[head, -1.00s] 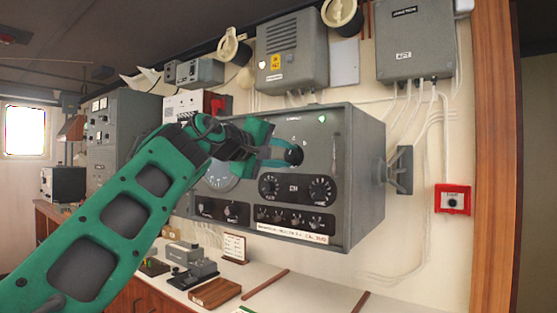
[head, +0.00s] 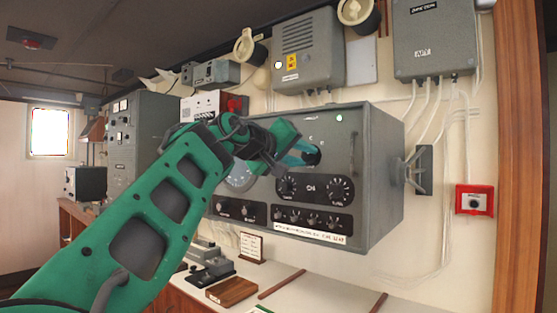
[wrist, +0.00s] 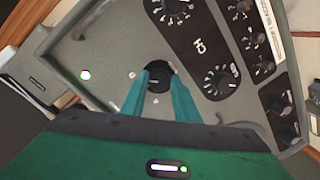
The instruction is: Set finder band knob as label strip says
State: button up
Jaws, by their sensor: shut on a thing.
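The grey finder cabinet (head: 382,200) fills the middle of the head view, with a white label strip (head: 310,233) along its lower front edge. The strip's writing is too small to read surely; the strip also shows in the wrist view (wrist: 267,24). My gripper (head: 302,156) is shut on a round black knob (head: 313,155) on the upper front panel. In the wrist view the teal fingers (wrist: 158,84) stand on both sides of this knob (wrist: 158,74). A pale pointer mark shows on its face. Its scale markings are small and unclear.
Two more dials (head: 287,187) (head: 339,189) sit just below the held knob, with a row of small knobs (head: 310,218) under them. A green lamp (head: 339,118) is lit above. A desk with a telegraph key (head: 212,270) is below; a red box (head: 474,200) is at right.

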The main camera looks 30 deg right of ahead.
jog(key=shift+f, duration=0.25)
jog(key=o, duration=1)
jog(key=shift+w+d, duration=0.1)
jog(key=shift+w, duration=0.05)
jog(key=shift+o, duration=0.2)
jog(key=shift+r, duration=0.1)
jog(key=shift+r, duration=0.1)
jog(key=shift+a, duration=0.5)
jog(key=v, duration=1)
jog(key=shift+d, duration=0.1)
